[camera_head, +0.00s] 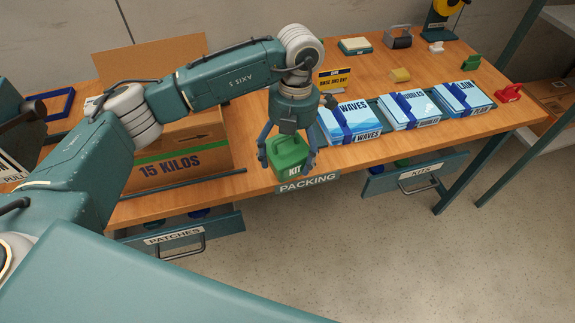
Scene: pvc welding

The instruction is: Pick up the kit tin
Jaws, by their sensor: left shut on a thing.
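The kit tin (288,158) is a small green tin with a handle on top and the word KIT on its front. It is between the fingers of my left gripper (287,155), which is shut on it near the front edge of the packing table, above the PACKING label. I cannot tell whether the tin's base touches the table. The gripper points downward, with a finger on each side of the tin. My right gripper is not in view.
An open cardboard box (185,160) marked 15 KILOS stands left of the gripper. Blue packs marked WAVES (350,118), BUBBLES (410,108) and PLAIN (463,96) lie to the right. The PATCHES drawer (185,238) and KITS drawer (415,175) stick out below the tabletop.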

